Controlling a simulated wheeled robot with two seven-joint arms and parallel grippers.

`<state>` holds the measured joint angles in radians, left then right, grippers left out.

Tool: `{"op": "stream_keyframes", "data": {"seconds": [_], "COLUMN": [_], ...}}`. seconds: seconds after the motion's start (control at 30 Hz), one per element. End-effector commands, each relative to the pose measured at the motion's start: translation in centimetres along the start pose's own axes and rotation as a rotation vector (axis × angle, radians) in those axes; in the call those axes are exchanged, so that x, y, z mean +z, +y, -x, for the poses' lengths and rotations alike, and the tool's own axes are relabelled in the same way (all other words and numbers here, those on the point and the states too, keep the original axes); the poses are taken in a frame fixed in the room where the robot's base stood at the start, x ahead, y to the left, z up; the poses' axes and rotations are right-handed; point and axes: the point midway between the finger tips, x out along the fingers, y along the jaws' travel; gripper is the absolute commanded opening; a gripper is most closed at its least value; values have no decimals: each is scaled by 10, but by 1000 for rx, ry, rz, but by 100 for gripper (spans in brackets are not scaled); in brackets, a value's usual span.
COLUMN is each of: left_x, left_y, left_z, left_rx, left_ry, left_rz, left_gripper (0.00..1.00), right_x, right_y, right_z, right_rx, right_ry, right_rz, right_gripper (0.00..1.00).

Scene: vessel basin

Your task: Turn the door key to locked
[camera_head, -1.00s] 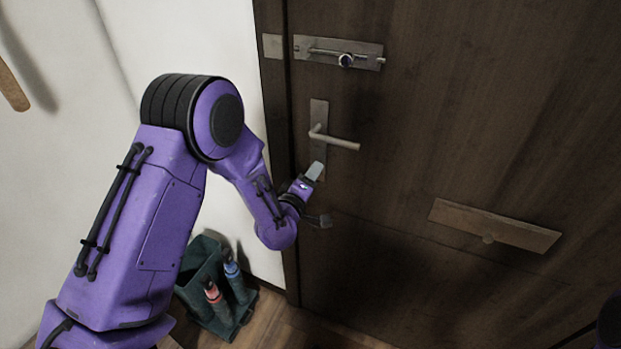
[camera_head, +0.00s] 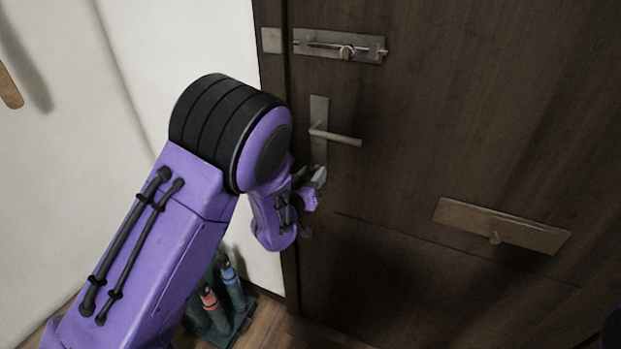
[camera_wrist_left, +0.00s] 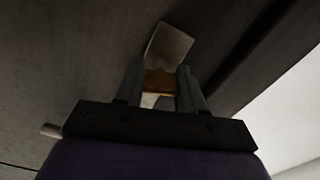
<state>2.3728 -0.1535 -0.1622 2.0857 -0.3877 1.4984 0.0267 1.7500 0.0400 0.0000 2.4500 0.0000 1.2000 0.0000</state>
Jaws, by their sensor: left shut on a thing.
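The dark wooden door (camera_head: 450,130) has a metal lever handle (camera_head: 338,137) on an upright plate. My left gripper (camera_head: 314,184) is at the lower end of this plate, just below the lever. In the left wrist view, its two fingers (camera_wrist_left: 160,88) are shut on a small brass-coloured piece, the door key (camera_wrist_left: 160,82), in front of a pale metal plate (camera_wrist_left: 170,46). In the head view the key is hidden by the gripper, and how far it is turned cannot be told. My right gripper is not in view.
A sliding bolt (camera_head: 340,46) is above the handle. A letter plate (camera_head: 500,226) is on the door at right. A dark green stand (camera_head: 243,318) with red-topped and blue-topped things is on the floor below my left arm. A white wall (camera_head: 110,110) is at left.

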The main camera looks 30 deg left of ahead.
Motion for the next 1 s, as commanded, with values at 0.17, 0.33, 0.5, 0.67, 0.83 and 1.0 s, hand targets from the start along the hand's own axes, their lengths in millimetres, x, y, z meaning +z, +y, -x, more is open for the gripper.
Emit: {"op": "stream_keyframes", "data": {"seconds": [0.17, 0.33, 0.5, 0.67, 0.83, 1.0], "left_x": [4, 4, 3, 3, 3, 3], "left_y": [0, 0, 0, -1, -1, -1], "left_z": [1, 1, 1, 1, 1, 1], "left_rx": [1, 0, 0, 0, 0, 0], "left_ry": [-6, -7, -7, -7, -8, -8], "left_rz": [-122, -202, -249, -268, -272, -272], "left_gripper": [8, 8, 8, 8, 8, 8], "right_x": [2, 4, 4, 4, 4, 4], "right_y": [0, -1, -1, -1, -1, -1], "right_z": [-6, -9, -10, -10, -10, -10], "right_rx": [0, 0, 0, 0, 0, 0], "right_ry": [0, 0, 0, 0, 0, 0], "right_rz": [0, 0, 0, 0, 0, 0], "right_gripper": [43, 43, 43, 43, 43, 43]}}
